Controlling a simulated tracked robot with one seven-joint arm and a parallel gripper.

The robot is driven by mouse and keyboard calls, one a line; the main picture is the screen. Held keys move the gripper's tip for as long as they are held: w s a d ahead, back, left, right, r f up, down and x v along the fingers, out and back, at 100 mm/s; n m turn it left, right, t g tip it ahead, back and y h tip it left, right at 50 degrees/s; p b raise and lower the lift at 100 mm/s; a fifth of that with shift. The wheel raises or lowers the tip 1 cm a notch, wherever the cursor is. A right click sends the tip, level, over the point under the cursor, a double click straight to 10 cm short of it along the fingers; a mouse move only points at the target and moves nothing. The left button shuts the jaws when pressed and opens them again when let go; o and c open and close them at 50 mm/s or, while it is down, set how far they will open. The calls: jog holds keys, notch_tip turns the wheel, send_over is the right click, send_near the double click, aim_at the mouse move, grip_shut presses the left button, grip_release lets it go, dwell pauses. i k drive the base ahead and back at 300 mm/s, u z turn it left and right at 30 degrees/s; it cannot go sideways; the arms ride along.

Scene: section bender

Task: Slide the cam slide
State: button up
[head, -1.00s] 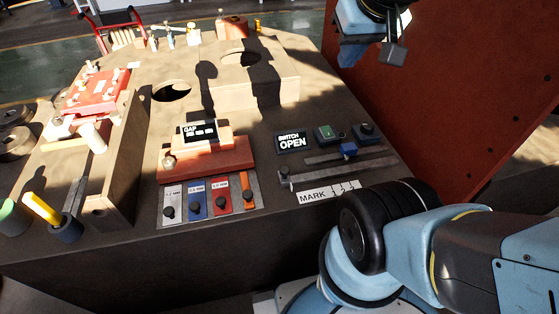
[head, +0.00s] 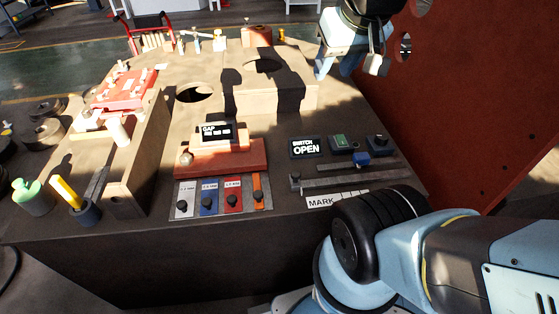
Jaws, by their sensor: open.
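The cam slide appears to be the small blue block (head: 361,158) on a grey rail (head: 335,168) at the right of the bench top. A second grey bar (head: 350,179) with a dark knob at its left end runs in front of it, above a white MARK label (head: 322,201). My arm hides part of the label. My gripper (head: 345,68) is at the top right, above and beyond the slide, apart from it. Its fingers are open and hold nothing visible.
A green button (head: 341,143) and a dark knob (head: 378,142) sit behind the rail. A red GAP unit (head: 222,158) with coloured tabs stands left of it. A wooden raised block (head: 285,98) lies behind. A tall red-brown panel (head: 480,100) bounds the right side.

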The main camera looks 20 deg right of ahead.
aim_at(295, 183)
jog(key=k, duration=0.8)
jog(key=z, duration=0.85)
jog(key=i, duration=0.5)
jog(key=u, duration=0.1)
